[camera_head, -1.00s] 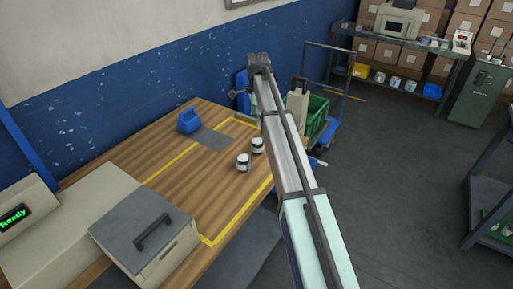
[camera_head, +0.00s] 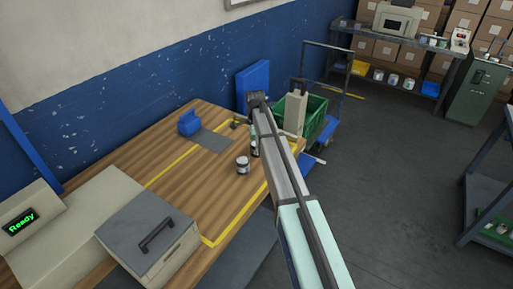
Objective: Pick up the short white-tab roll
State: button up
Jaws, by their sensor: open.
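Two small short rolls, dark with white, stand on the wooden table (camera_head: 112,205). The nearer roll (camera_head: 242,165) is in clear view. The farther roll (camera_head: 253,149) is partly hidden behind my arm. Their tabs are too small to tell apart, so I cannot tell which is the short white-tab roll. My gripper (camera_head: 237,124) is at the far end of my arm, small and dark, beyond the two rolls and toward the table's far right side. It is open and apart from both rolls.
A blue tape dispenser-like object (camera_head: 189,122) stands by a grey mat (camera_head: 212,139). A machine with a "Ready" display (camera_head: 20,221) and grey-lidded box (camera_head: 150,225) occupies the near left. A green crate (camera_head: 316,113) is on a cart beyond the table. The middle of the table is clear.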

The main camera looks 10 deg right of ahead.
jog(key=shift+f+p, duration=0.5)
jog(key=shift+f, duration=1.1)
jog(key=c, duration=1.3)
jog(key=shift+c, duration=0.2)
jog(key=shift+r, duration=0.2)
